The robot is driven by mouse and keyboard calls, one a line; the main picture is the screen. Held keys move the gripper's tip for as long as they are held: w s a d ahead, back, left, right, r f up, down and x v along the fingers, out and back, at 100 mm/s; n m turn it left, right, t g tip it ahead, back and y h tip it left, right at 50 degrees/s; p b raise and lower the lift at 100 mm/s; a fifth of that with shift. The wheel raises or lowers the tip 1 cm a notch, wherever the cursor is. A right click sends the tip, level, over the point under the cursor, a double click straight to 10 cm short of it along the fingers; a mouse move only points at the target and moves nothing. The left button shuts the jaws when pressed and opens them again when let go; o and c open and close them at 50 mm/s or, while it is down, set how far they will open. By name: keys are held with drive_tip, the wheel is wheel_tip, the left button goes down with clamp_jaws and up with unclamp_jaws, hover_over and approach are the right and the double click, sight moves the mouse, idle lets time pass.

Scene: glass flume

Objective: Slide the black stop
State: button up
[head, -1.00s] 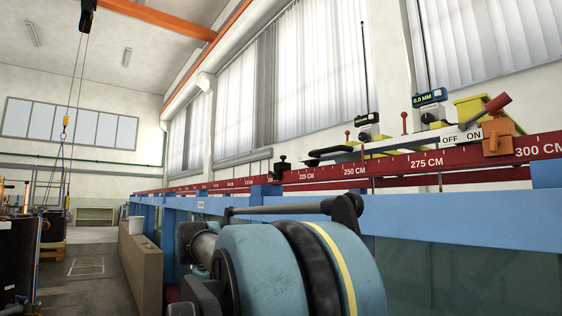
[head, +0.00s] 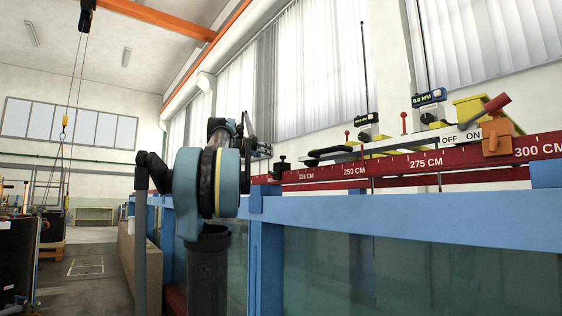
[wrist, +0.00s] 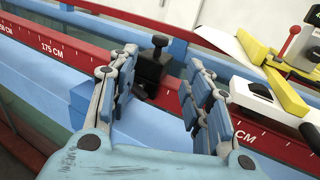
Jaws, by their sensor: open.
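The black stop (head: 281,168) sits on the red graduated rail (head: 420,162), just left of the 225 CM mark in the head view. In the wrist view the black stop (wrist: 153,66) stands on the rail with its small knob on top, beyond and between the spread fingers. My gripper (wrist: 165,85) is open, with its two blue-padded fingers apart and nothing held between them. In the head view my gripper (head: 262,149) is small, end-on, and close to the left of the stop, partly hidden by my arm.
Right of the stop, a yellow and white gauge carriage (head: 375,150) stands on the rail. An orange clamp (head: 497,137) with an OFF/ON plate and red-handled lever is farther right. The blue flume frame (head: 420,213) and glass wall run below the rail.

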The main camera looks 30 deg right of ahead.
sight(283, 157)
drive_tip(key=x, duration=1.7)
drive_tip(key=shift+d, duration=0.15)
clamp_jaws()
